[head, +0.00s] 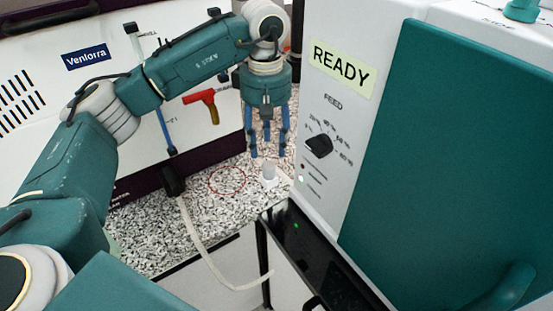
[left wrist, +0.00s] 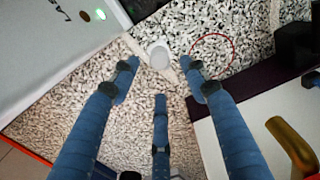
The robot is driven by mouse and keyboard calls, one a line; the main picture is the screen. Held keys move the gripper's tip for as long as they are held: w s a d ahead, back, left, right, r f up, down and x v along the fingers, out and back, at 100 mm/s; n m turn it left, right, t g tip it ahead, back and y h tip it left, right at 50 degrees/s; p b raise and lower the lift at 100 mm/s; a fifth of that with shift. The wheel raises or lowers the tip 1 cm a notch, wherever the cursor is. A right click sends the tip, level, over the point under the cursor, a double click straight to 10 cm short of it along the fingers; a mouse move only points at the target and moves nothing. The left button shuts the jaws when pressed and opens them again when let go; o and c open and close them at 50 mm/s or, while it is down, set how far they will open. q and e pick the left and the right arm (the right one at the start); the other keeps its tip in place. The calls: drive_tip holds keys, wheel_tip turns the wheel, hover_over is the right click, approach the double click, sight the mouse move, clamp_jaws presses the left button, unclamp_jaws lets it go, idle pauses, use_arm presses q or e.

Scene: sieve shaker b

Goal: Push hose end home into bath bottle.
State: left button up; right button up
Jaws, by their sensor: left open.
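My left gripper (head: 268,150) points down over the speckled bench, its blue fingers spread and empty. Just below its fingertips stands a small whitish translucent object (head: 268,173), which may be the bath bottle. In the left wrist view that object (left wrist: 158,55) lies just beyond the open fingertips (left wrist: 160,80), apart from them. A pale hose (head: 195,238) runs from a black block (head: 173,181) over the bench's front edge and curves right below it. My right gripper is not in view.
A red ring (head: 227,180) is marked on the bench, left of the whitish object. The white machine with a READY label (head: 342,68) and teal door (head: 440,160) stands close on the right. A red and orange handle (head: 203,104) sticks out from the back panel.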

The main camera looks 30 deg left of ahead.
sight(269, 164)
use_arm(q)
drive_tip(key=shift+w, duration=0.2)
drive_tip(key=shift+s, duration=0.15)
drive_tip(key=shift+f+b, duration=0.35)
drive_tip(key=shift+f, duration=0.15)
wheel_tip(269, 164, down, 8)
drive_tip(key=b, duration=0.5)
drive_tip(key=shift+r, duration=0.25)
drive_tip(key=shift+f, duration=0.25)
drive_tip(key=shift+b, duration=0.35)
